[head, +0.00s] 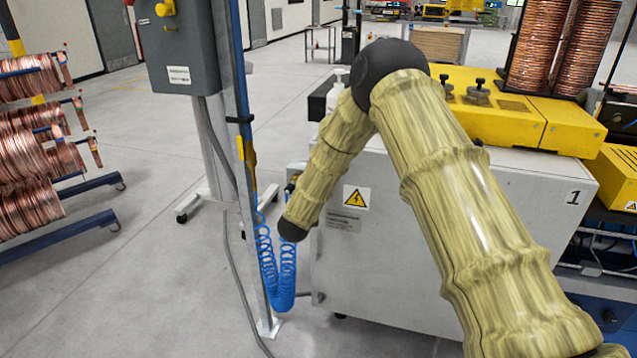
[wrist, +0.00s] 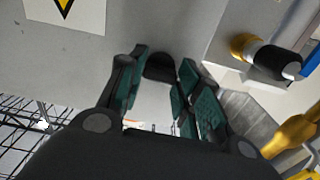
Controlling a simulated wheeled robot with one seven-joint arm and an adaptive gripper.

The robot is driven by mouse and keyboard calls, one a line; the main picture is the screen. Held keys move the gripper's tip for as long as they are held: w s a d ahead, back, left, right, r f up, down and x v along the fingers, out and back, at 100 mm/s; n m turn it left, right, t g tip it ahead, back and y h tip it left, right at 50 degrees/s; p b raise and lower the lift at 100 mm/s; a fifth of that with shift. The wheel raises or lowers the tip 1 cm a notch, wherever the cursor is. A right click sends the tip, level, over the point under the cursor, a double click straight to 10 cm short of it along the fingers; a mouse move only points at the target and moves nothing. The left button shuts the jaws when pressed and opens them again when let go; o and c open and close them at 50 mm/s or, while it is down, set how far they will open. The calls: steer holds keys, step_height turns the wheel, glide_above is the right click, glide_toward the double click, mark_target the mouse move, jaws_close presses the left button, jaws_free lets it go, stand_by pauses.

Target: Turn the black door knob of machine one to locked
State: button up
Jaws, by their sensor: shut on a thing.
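The black door knob (wrist: 160,66) sits on the grey panel of machine one in the wrist view. It is between the fingertips of my gripper (wrist: 161,80), which is shut on it with dark green pads on either side. Which way the knob is turned is hard to tell, since the fingers cover its sides. In the head view, machine one (head: 450,245) is a light grey cabinet with a "1" label and a yellow top. My arm hides the knob and the gripper there.
A brass fitting with a black end (wrist: 262,55) juts out right of the fingers. A blue coiled hose (head: 280,285) hangs beside the blue post (head: 238,150) left of the cabinet. Copper coil racks (head: 30,150) stand at far left.

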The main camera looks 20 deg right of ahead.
steer(key=shift+n, duration=0.3)
steer(key=o, duration=1)
steer(key=v, duration=1.2)
steer(key=shift+f, duration=0.1)
